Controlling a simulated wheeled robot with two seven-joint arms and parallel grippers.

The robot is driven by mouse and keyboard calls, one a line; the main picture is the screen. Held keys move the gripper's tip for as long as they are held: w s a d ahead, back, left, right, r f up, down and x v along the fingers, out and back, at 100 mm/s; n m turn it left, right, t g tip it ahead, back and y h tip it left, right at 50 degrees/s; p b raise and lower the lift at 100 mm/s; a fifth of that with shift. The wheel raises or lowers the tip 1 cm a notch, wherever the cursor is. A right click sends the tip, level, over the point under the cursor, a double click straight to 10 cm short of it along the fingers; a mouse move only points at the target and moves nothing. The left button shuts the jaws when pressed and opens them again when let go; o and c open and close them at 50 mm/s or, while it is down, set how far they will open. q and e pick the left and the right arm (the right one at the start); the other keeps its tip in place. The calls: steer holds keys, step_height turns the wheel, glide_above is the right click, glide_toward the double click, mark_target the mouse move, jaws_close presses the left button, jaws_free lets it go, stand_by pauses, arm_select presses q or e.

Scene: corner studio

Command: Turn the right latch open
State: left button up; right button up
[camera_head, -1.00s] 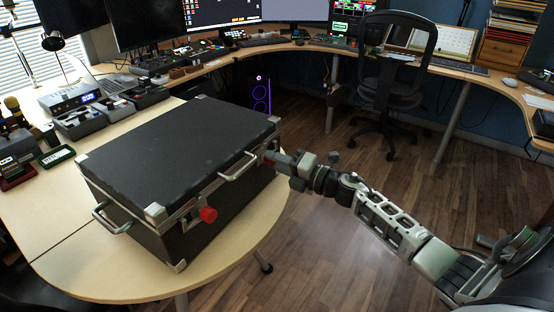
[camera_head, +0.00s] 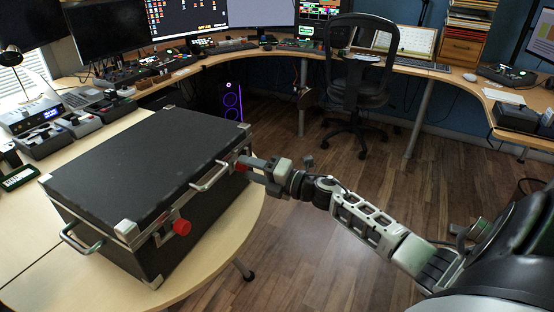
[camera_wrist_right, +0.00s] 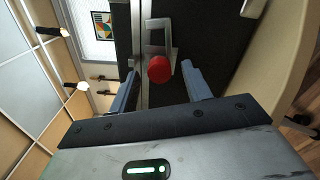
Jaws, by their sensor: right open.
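The closed black case (camera_head: 140,165) with silver metal corners lies on the light wooden table. Its front has a silver handle (camera_head: 210,176) between two red latch knobs. The left latch (camera_head: 182,227) is in plain view. The right latch (camera_head: 241,167) is mostly hidden by my right gripper (camera_head: 246,163). In the right wrist view the red knob of the right latch (camera_wrist_right: 159,69) is on a silver bracket. My right gripper (camera_wrist_right: 158,88) is open there, with one finger on each side of the knob and just short of it. My left gripper is not in view.
The table (camera_head: 215,240) is bare in front of the case. Several small devices (camera_head: 75,122) stand at its back left. An office chair (camera_head: 360,75) stands on the wooden floor behind my right arm. A curved desk with monitors runs along the back.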

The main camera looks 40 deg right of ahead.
steer(key=b+v, duration=0.1)
steer(key=v, duration=1.4)
steer(key=shift+a, duration=0.1)
steer(key=s+a+f+m+g+h, duration=0.1)
steer(key=s+a+f+m+g, duration=0.1)
steer(key=a+m, duration=0.6)
steer(key=s+a+f+m+g+h, duration=0.1)
steer(key=s+a+f+m+g, duration=0.1)
steer(key=s+a+f+m, duration=0.3)
steer(key=s+a+f+m+g+h, duration=0.1)
steer(key=s+a+f+m, duration=0.3)
steer(key=a+m, duration=0.7)
steer(key=a+f+h, duration=0.1)
steer(key=a, duration=0.2)
steer(key=shift+f+g, duration=0.4)
steer(key=shift+a, duration=0.1)
